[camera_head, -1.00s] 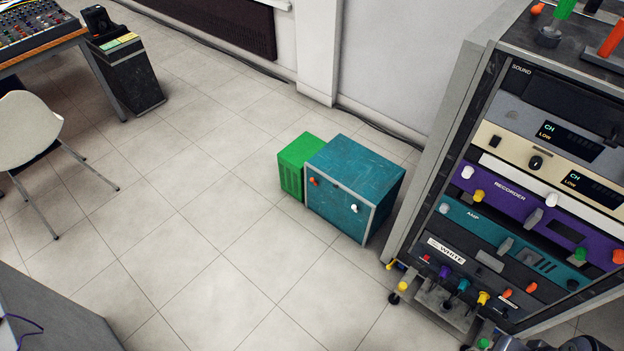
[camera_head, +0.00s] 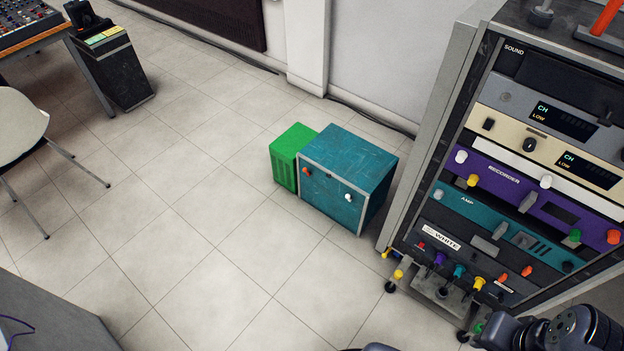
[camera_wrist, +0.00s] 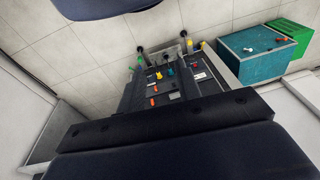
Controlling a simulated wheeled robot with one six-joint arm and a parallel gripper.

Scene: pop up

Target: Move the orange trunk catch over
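The teal trunk (camera_head: 368,165) stands on the floor left of the equipment rack. Its orange catch (camera_head: 306,170) is at the left of its front face, and a white catch (camera_head: 348,197) is further right. The wrist view shows the trunk (camera_wrist: 238,62) at upper right, with the orange catch (camera_wrist: 280,39) and the white catch (camera_wrist: 247,50). Parts of my dark arm (camera_head: 560,330) show at the lower right of the head view, well away from the trunk. A broad dark shape fills the bottom of the wrist view; I cannot make out any fingertips or anything held.
A green box (camera_head: 288,150) stands against the trunk's left side. The tall rack (camera_head: 430,130) with knobs and levers is close on the right. A chair (camera_head: 20,130) and a desk (camera_head: 40,40) are at the left. The tiled floor in front of the trunk is clear.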

